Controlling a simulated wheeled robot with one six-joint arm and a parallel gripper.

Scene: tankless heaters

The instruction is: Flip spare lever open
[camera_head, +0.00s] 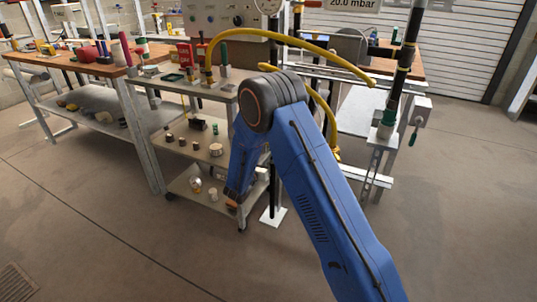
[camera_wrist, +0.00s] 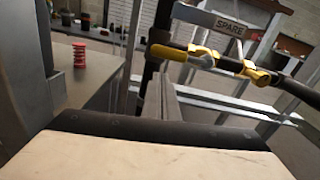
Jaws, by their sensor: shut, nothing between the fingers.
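In the wrist view a lever with a yellow grip (camera_wrist: 168,53) extends left from a brass valve (camera_wrist: 203,57) on a dark pipe. It looks roughly in line with the pipe. A grey SPARE sign (camera_wrist: 228,27) hangs just above the valve. In the head view my blue arm bends downward, and I cannot make out the gripper or the spare lever there.
A steel cart (camera_head: 200,150) with small parts stands left of my arm. A yellow hose (camera_head: 290,42) arches above the arm to the right. A dark vertical pipe (camera_head: 408,60) stands at the right. In the wrist view red discs (camera_wrist: 79,56) stand on a grey surface. The foreground floor is clear.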

